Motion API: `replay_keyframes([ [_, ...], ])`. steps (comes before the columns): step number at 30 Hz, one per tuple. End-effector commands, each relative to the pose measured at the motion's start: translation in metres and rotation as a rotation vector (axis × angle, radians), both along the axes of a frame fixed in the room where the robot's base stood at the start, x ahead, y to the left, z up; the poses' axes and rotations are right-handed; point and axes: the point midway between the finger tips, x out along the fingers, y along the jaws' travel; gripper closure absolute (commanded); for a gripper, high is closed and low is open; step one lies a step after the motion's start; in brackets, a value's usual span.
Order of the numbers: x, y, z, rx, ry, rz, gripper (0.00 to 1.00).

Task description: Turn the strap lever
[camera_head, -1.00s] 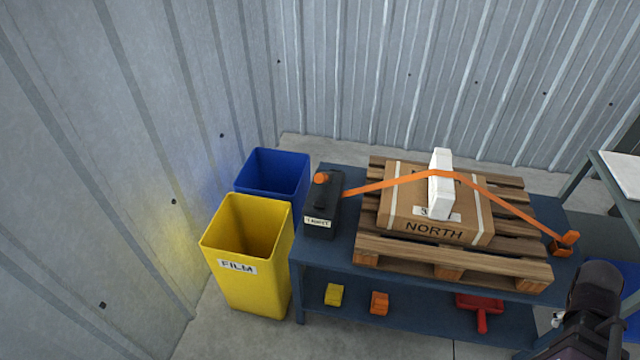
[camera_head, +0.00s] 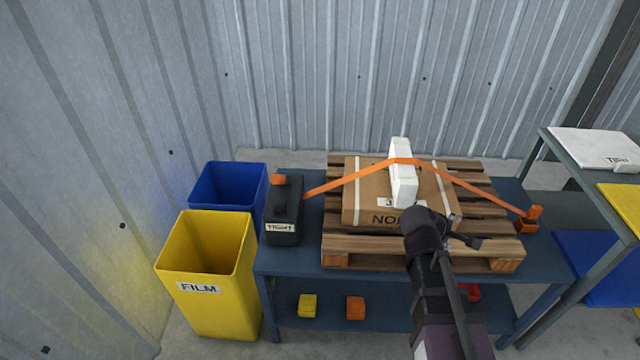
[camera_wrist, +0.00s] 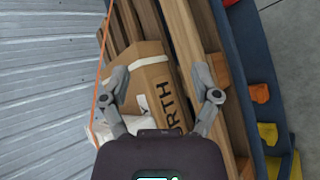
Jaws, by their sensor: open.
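An orange strap (camera_head: 348,179) runs from a black tensioner box (camera_head: 283,212) over a carton (camera_head: 365,195) to an orange buckle (camera_head: 528,219) at the bench's right end. The box bears a "TIGHT" label and an orange piece (camera_head: 278,180) on top; whether that piece is the lever I cannot tell. A white corner piece (camera_head: 401,180) sits under the strap on the carton. My gripper (camera_head: 468,241) is in front of the carton, hiding part of its "NORTH" print. In the wrist view, my gripper (camera_wrist: 162,82) has its fingers spread and empty, with the carton (camera_wrist: 150,85) beyond.
The carton lies on a wooden pallet (camera_head: 345,247) on a blue bench (camera_head: 300,262). A yellow FILM bin (camera_head: 205,310) and a blue bin (camera_head: 225,180) stand left. Yellow (camera_head: 307,306) and orange (camera_head: 355,307) blocks lie on the lower shelf. Another table (camera_head: 590,175) stands right.

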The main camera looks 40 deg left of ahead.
Motion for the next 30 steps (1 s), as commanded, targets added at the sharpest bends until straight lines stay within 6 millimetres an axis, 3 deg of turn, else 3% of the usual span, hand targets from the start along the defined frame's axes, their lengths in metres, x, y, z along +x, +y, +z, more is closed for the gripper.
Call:
replay_keyframes([
  [1,-0.004,0.018,-0.005,-0.031,-0.018,0.052,0.21],
  [8,-0.028,0.088,-0.003,-0.184,-0.116,0.275,0.21],
  [17,-0.078,0.179,0.0,-0.385,-0.265,0.552,0.21],
  [23,-0.122,0.238,0.002,-0.525,-0.381,0.724,0.21],
  [30,-0.189,0.305,0.003,-0.691,-0.538,0.912,0.21],
])
